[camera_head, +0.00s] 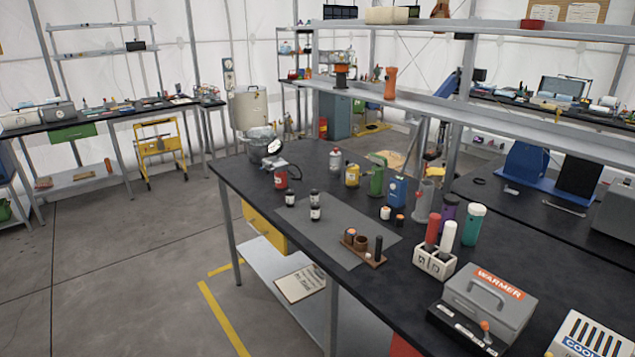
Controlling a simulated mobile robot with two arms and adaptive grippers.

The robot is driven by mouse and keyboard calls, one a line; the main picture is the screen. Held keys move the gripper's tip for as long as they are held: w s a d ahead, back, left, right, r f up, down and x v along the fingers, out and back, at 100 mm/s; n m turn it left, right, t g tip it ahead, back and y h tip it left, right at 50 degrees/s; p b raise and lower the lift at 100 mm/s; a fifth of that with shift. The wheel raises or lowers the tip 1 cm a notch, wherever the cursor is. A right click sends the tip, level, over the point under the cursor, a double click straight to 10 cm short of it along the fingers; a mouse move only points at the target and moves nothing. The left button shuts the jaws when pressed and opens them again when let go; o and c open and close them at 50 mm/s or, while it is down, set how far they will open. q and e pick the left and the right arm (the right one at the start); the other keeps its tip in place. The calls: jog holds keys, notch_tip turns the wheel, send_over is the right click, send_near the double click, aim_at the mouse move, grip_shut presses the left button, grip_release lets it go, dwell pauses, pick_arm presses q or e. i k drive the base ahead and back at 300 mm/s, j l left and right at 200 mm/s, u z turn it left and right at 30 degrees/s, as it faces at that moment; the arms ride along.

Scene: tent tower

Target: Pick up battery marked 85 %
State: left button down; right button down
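I cannot read an 85 % mark on anything, so I cannot tell which thing is that battery. Three small dark cylinders with pale labels, a left one (290,199), a back one (314,196) and a front one (315,213), stand upright on or beside a grey mat (340,228). A white holder (434,263) carries a red cylinder (433,229) and a white cylinder (448,234). Neither of my grippers is in view.
The dark workbench (250,185) has a raised metal shelf (480,108) along its far side. A brown rack (364,251), a grey warmer box (488,298) and a white cooler (590,340) stand on it. Blue and green containers stand behind the mat. Floor at left is open.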

aim_at(315, 196)
jog(key=i+j+z, duration=0.35)
jog(key=j, duration=0.85)
jog(key=j+z, duration=0.4)
jog(key=j, duration=0.8)
jog(key=k+j+z, duration=0.1)
jog(key=j+z, duration=0.25)
jog(key=j, duration=0.95)
